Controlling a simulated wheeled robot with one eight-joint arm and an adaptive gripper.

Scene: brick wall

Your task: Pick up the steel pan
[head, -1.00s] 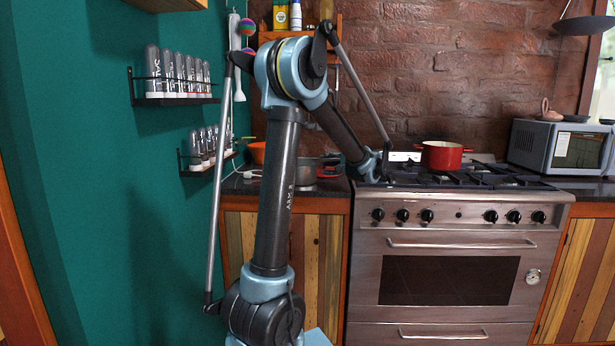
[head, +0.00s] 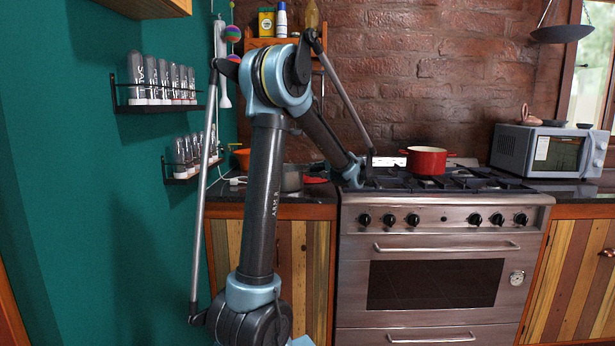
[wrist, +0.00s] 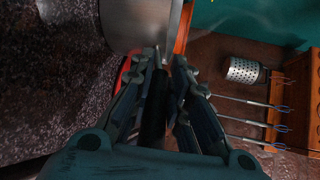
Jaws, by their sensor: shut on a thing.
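The steel pan (head: 291,178) is on or just above the dark counter left of the stove, partly behind my arm in the head view. In the wrist view its shiny round side (wrist: 135,25) is at the top, just beyond my fingertips. My gripper (wrist: 164,68) is shut on the pan's dark handle (wrist: 154,105), which runs between the fingers. In the head view my gripper is hard to make out behind the end of my arm. Whether the pan's base touches the counter cannot be told.
A red pot (head: 427,161) stands on the stove (head: 440,255). A red item (head: 315,180) lies by the pan. An orange bowl (head: 242,158) is behind, near the green wall. Spice racks (head: 165,108) hang at left. A microwave (head: 541,150) is at right.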

